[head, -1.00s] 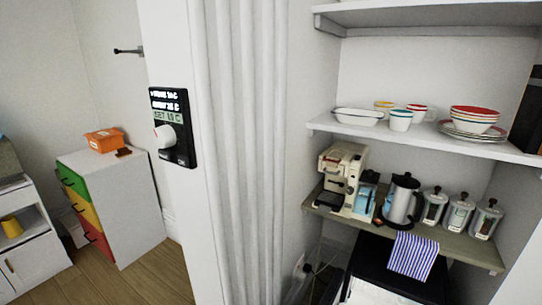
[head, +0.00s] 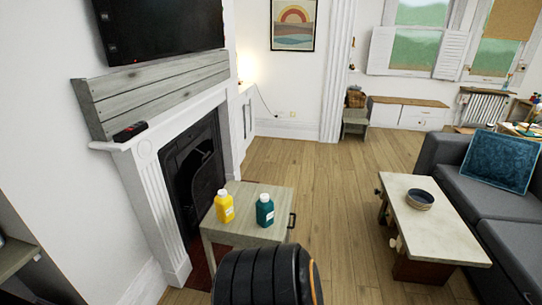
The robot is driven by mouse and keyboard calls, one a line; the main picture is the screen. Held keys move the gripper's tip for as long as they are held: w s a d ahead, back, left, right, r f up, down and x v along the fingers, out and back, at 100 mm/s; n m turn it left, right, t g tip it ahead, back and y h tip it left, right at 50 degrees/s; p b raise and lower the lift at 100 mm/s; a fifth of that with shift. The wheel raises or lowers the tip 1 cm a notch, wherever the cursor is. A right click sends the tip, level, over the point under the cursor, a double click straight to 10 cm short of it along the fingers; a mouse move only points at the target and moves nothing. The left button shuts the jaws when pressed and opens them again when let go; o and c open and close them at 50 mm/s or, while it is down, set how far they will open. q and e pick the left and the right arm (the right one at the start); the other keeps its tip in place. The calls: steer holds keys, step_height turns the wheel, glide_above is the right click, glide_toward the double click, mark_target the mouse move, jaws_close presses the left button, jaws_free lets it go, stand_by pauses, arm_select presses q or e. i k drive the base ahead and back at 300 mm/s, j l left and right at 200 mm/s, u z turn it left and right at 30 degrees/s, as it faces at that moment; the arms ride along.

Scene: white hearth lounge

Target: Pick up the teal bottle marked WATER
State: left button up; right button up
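In the head view a teal bottle (head: 265,211) with a white cap and a pale label stands upright on a small grey-wood side table (head: 236,233). The label's writing is too small to read. A yellow bottle (head: 224,207) with a white cap stands on the same table, just to the left of the teal one. Neither of my grippers shows in the view.
A dark ribbed rounded object (head: 265,277) fills the bottom centre, in front of the side table. A fireplace (head: 190,172) stands left of the table. A coffee table (head: 435,222) with a dark bowl (head: 419,199) and a grey sofa (head: 470,175) are at right. Wood floor (head: 300,165) lies open between.

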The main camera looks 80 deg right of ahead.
mark_target(265, 207)
steer(key=z, duration=2.65)
